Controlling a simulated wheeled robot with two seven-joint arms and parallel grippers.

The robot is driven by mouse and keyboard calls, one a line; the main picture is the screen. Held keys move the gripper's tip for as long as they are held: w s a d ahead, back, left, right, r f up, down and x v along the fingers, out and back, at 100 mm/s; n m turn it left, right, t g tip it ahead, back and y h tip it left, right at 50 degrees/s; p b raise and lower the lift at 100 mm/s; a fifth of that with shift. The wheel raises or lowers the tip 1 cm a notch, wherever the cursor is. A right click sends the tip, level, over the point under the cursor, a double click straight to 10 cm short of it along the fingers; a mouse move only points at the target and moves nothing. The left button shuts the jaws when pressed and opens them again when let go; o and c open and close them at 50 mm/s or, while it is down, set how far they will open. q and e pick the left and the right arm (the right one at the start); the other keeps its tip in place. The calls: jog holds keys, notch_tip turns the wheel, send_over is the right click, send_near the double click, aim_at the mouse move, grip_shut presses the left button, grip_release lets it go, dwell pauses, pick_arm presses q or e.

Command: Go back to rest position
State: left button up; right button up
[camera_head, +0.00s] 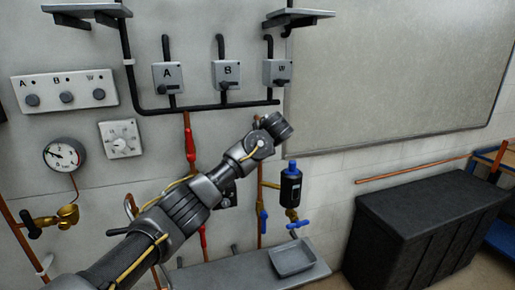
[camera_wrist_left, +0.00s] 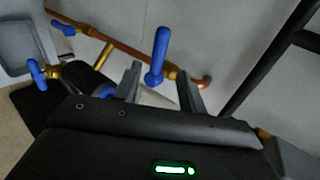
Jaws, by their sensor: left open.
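My left arm comes in from the lower left in the head view and reaches up across the wall pipes. Its fingers cannot be made out there. In the left wrist view my left gripper (camera_wrist_left: 160,85) is open, its two grey fingers apart. A blue valve lever (camera_wrist_left: 157,56) on brass and copper pipe shows between and beyond the fingertips; I cannot tell whether they touch. A black canister with a blue cap (camera_head: 290,187) hangs right of the arm, with a blue drain handle (camera_head: 298,224) below. My right gripper is in neither view.
A grey tray (camera_head: 292,270) lies on the ledge below the canister. Switch boxes (camera_head: 226,75), a pressure gauge (camera_head: 64,155) and a three-knob panel (camera_head: 65,91) are on the wall. A large black bin (camera_head: 425,235) stands at right.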

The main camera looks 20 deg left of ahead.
pick_arm(q)
jog(key=shift+s+d+r, duration=0.15)
jog(key=shift+s+r, duration=0.1)
jog(key=shift+s, duration=0.05)
